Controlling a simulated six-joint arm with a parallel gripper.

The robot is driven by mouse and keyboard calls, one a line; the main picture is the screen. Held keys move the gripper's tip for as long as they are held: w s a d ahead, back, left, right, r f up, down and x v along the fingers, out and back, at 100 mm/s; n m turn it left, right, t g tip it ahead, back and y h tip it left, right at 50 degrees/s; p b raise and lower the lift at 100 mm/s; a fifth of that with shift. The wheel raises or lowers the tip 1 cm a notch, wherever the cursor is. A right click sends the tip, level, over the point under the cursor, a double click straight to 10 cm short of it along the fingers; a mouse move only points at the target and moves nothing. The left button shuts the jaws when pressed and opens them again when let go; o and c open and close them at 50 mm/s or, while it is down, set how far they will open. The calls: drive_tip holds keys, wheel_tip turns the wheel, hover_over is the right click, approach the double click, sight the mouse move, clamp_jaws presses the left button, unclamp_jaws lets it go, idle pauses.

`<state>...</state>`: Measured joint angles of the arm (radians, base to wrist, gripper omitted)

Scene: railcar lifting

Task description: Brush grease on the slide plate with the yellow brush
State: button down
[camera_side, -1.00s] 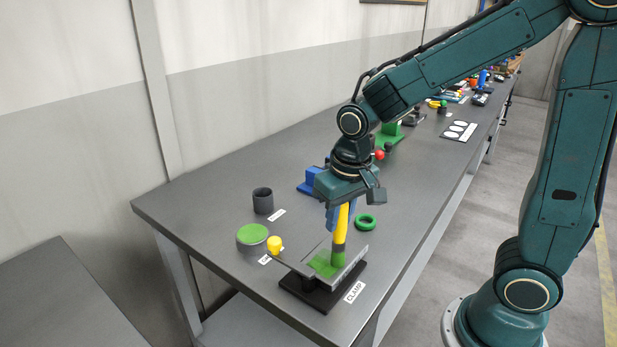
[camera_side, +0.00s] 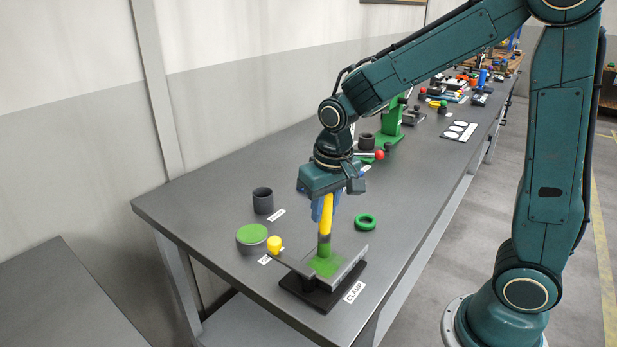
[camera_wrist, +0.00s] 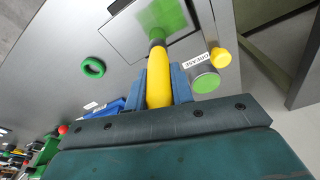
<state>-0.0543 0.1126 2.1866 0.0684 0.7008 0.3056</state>
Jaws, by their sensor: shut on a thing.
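The yellow brush (camera_side: 327,215) stands upright in my gripper (camera_side: 322,208), which is shut on its handle. In the wrist view the brush (camera_wrist: 159,80) sits between the blue fingers (camera_wrist: 159,85). Its green-coated bristle end touches the slide plate (camera_side: 350,262) or is very close to it. The grey plate rests on the black clamp stand (camera_side: 316,294) and carries a green grease patch (camera_side: 326,266), also seen in the wrist view (camera_wrist: 162,16). The grease pot (camera_side: 252,235), with a green top, stands left of the plate. Part of the patch is hidden by the brush.
A dark grey cup (camera_side: 263,201) stands behind the grease pot. A green ring (camera_side: 365,222) lies behind and right of the plate. A green press-like fixture (camera_side: 390,127) stands farther back. The bench between is mostly clear.

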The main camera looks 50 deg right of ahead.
drive_tip(key=shift+s, duration=2.5)
drive_tip(key=shift+w, duration=3.05)
drive_tip(key=shift+r, duration=4.1)
drive_tip(key=shift+w, duration=0.15)
